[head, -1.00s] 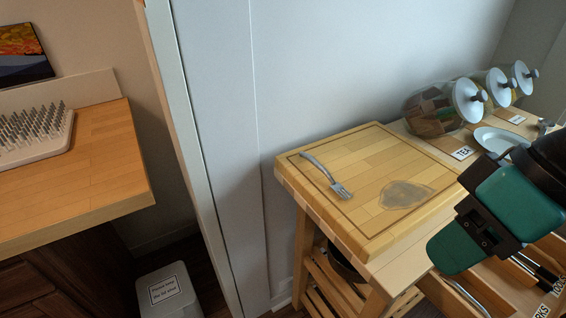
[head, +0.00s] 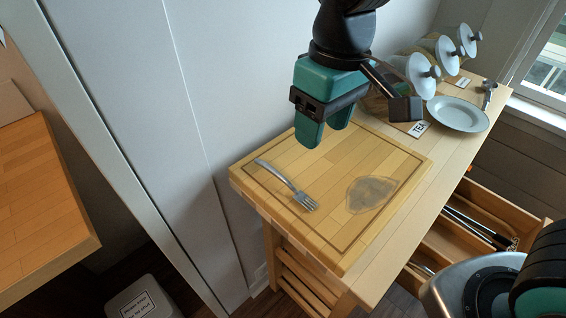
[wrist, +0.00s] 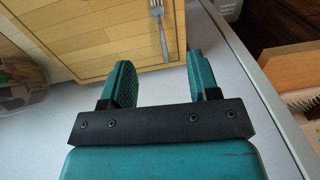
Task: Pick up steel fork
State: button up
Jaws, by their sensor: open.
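The steel fork (head: 287,184) lies on the wooden cutting board (head: 330,246), near its left edge, with its tines toward the front. My gripper (head: 323,138) is open and empty above the back part of the board, behind the fork. In the wrist view the fork (wrist: 159,28) shows beyond the fingertips, its handle end pointing between the two fingers of my gripper (wrist: 156,72). The gripper does not touch the fork.
A grey stain (head: 370,194) marks the board. Behind it are glass jars with white lids (head: 421,76), a TEA label (head: 419,129) and a white plate (head: 458,113). An open drawer (head: 462,236) holds utensils at the right. A wall stands behind the board.

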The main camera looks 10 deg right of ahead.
jog(key=w+a+h, duration=0.1)
jog(key=w+a, duration=0.1)
jog(key=p, duration=0.2)
send_over(297, 192)
notch_tip(297, 192, down, 11)
jog(key=shift+d+f, duration=0.1)
jog(key=shift+f+p, duration=0.35)
jog(key=shift+f, duration=2.55)
jog(key=shift+c, duration=0.4)
jog(key=c, duration=0.9)
